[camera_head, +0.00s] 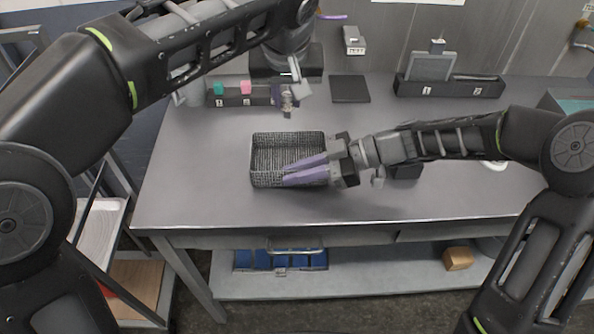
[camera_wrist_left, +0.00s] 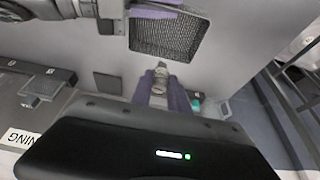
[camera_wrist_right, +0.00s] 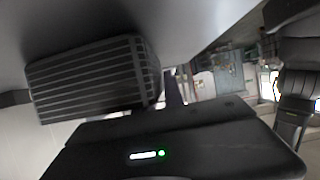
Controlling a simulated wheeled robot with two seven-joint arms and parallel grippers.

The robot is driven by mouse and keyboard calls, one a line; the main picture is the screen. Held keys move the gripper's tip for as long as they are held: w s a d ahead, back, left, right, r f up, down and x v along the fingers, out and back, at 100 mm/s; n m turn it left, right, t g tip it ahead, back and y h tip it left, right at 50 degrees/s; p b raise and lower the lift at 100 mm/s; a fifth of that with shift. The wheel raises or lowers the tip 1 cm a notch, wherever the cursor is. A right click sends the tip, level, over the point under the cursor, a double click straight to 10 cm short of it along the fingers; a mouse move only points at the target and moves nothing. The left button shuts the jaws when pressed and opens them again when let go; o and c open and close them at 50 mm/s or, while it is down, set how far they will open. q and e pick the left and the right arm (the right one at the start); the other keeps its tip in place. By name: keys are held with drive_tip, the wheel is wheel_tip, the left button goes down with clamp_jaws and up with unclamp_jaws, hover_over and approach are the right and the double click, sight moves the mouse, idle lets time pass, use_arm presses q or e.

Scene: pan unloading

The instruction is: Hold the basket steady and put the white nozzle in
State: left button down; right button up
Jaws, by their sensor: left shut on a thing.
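The dark mesh basket (camera_head: 262,150) stands upright on the grey table. It also shows in the left wrist view (camera_wrist_left: 180,40) and, from the side, in the right wrist view (camera_wrist_right: 90,80). My left gripper (camera_head: 284,94) is shut on the nozzle (camera_head: 287,101), a pale, greyish piece, behind the basket and above the table. The nozzle sits between the purple fingers in the left wrist view (camera_wrist_left: 160,74). My right gripper (camera_head: 305,170) has its purple fingers at the basket's front right part. A narrow gap shows between them; I cannot tell whether they clamp the front wall.
A dark holder (camera_head: 232,99) with a green and a pink piece stands behind the basket. A black flat pad (camera_head: 350,88) and another dark holder (camera_head: 450,88) lie along the back. A small dark block (camera_head: 406,171) is right of the basket. The table's left front is clear.

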sight(288, 115)
clamp_jaws()
idle(0.6)
idle(0.4)
use_arm(q)
drive_tip(key=shift+f, duration=2.2)
drive_tip(key=shift+f, duration=0.1)
drive_tip(key=shift+f, duration=2.2)
drive_tip(key=shift+f, duration=0.15)
drive_tip(key=shift+f, duration=1.35)
